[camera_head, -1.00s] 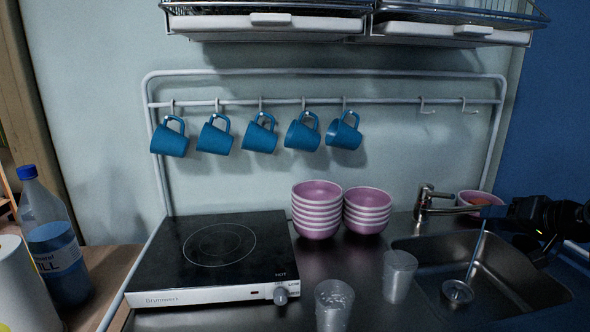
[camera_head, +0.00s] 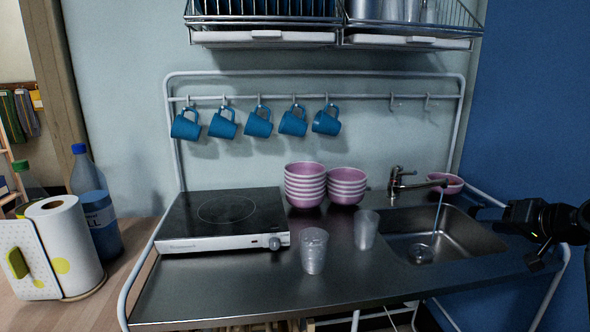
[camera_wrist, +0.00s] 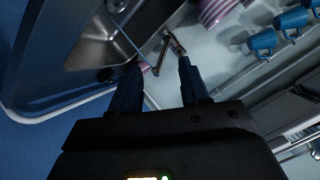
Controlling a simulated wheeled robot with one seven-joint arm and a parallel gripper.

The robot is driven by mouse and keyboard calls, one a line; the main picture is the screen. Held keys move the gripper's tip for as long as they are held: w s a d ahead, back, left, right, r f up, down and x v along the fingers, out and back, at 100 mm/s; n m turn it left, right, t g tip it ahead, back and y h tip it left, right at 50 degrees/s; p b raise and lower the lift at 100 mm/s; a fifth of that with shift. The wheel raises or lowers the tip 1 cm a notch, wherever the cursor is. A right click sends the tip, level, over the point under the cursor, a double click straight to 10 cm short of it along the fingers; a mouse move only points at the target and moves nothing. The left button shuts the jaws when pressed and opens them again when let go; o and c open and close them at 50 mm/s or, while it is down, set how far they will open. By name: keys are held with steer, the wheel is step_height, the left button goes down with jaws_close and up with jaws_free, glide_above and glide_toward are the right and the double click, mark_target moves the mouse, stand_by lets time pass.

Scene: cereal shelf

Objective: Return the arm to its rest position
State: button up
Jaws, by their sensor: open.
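My gripper (camera_head: 490,219) is at the right edge of the head view, with my black arm reaching in from the right. It is beside the right end of the sink (camera_head: 473,239), apart from the wall. In the wrist view its two dark fingers (camera_wrist: 158,88) stand apart with nothing held between them. The sink basin and the tap (camera_wrist: 168,48) lie beyond the fingertips there.
Blue mugs (camera_head: 257,123) hang on a rail over the counter. Stacked striped bowls (camera_head: 305,186), two clear cups (camera_head: 314,251) and a hot plate (camera_head: 222,243) stand on the counter. A paper towel roll (camera_head: 70,245) and bottles stand at left. A dish rack (camera_head: 330,40) hangs above.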

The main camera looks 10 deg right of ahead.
steer(key=s+a+f+h, duration=0.1)
steer(key=s+a+f, duration=0.6)
steer(key=f, duration=0.3)
steer(key=s+a+f+h, duration=0.1)
steer(key=s+a+f, duration=0.65)
steer(key=f, duration=0.25)
steer(key=s+a+f, duration=0.2)
steer(key=s+a, duration=0.4)
steer(key=s, duration=0.3)
steer(key=s+a+r+n+t+h, duration=0.1)
steer(key=s+a, duration=0.2)
steer(key=s, duration=0.5)
steer(key=s+a+r+n, duration=0.1)
steer(key=s+a, duration=0.1)
steer(key=s, duration=0.5)
steer(key=s+a+r+n+t+y, duration=0.1)
steer(key=s+a+r+n, duration=0.2)
steer(key=s+r, duration=0.8)
steer(key=shift+s+a+r+n+t+y, duration=0.3)
steer(key=shift+s+a+r+n, duration=0.1)
steer(key=shift+s, duration=0.55)
steer(key=shift+f, duration=0.1)
steer(key=shift+c, duration=0.3)
